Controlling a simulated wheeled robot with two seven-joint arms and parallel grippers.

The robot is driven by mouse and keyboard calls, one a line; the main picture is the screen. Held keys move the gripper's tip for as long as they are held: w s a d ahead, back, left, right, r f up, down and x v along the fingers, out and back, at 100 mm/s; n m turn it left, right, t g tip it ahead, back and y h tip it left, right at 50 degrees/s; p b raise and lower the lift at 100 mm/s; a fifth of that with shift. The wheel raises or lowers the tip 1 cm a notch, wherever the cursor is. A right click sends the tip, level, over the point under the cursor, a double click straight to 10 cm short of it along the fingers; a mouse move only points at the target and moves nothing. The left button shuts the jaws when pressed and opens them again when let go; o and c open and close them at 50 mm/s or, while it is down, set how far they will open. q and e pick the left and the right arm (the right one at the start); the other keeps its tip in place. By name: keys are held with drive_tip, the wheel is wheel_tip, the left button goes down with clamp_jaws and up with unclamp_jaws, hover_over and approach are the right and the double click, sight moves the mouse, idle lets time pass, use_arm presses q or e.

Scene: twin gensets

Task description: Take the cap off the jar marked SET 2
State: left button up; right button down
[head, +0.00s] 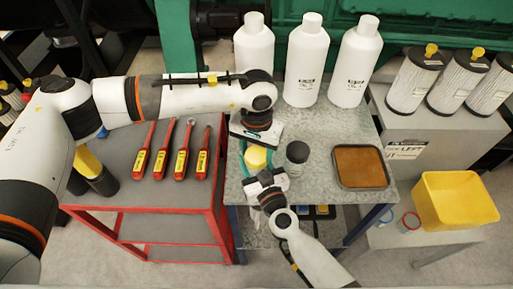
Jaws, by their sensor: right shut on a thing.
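A yellow-topped thing (256,158), which looks like a capped jar, is at the left of the grey metal table (328,122). Its lower part is hidden and I can read no mark on it. My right gripper (265,177) is shut on it from the front. My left gripper (254,136) is just behind it, pointing down; its fingertips are too hidden to tell open from shut. A dark jar (297,154) with a dark top stands just to the right, apart from the grippers; its label is unreadable.
Several white bottles (306,62) stand behind the grippers. A brown-filled tray (361,167) lies to the right. Red-handled tools (183,150) lie on the red-framed table to the left. A yellow bin (455,200) and pale filters (414,80) are farther right.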

use_arm(q)
drive_tip(key=shift+c, duration=1.1)
